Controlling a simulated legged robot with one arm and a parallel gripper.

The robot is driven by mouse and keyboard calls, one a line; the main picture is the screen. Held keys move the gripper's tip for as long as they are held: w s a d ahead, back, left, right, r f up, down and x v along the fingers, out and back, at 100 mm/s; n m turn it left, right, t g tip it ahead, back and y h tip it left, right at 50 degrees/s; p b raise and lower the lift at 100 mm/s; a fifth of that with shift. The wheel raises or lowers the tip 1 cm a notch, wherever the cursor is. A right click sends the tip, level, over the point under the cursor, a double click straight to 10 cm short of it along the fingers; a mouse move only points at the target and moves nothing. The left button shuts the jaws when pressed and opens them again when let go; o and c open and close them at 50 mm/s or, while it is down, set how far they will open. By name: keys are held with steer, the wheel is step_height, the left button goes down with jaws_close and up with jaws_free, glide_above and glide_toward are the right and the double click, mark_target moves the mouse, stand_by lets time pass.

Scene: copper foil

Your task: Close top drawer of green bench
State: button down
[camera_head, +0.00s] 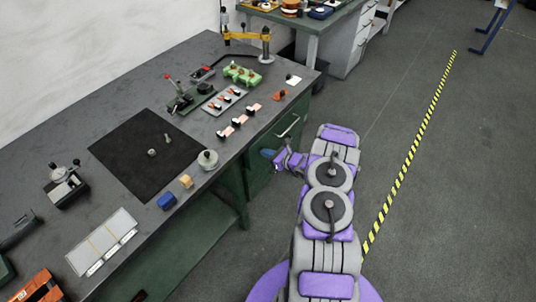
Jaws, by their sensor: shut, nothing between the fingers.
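The green bench (245,205) with a dark grey top runs diagonally across the left half of the head view. Its drawer cabinet is under the far right end. The top drawer (291,118) shows a green front with a light bar handle just below the bench top. I cannot tell from this angle whether the drawer stands slightly out. My purple and grey arm reaches out from the bottom right. My gripper (268,154) is shut and empty, close to the cabinet front, below and left of the handle. Whether it touches the cabinet is unclear. My arm hides part of the lower cabinet.
A black mat (140,175), a grey round knob-topped part (207,159), a blue block (166,201) and several tools lie on the bench top. Another bench with light drawers (358,40) stands behind. Grey floor right of my arm is clear, with a yellow-black stripe (410,150).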

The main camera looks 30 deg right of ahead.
steer(key=w, duration=0.1)
steer(key=w+a, duration=0.1)
steer(key=w, duration=0.1)
steer(key=shift+w+r+b, duration=0.2)
steer(key=shift+b, duration=0.15)
steer(key=shift+a, duration=0.15)
steer(key=f+p+v, duration=0.2)
steer(key=p+v, duration=0.1)
steer(key=v, duration=1.1)
steer(key=shift+s+d, duration=0.2)
steer(key=shift+s, duration=0.05)
steer(key=shift+r, duration=0.1)
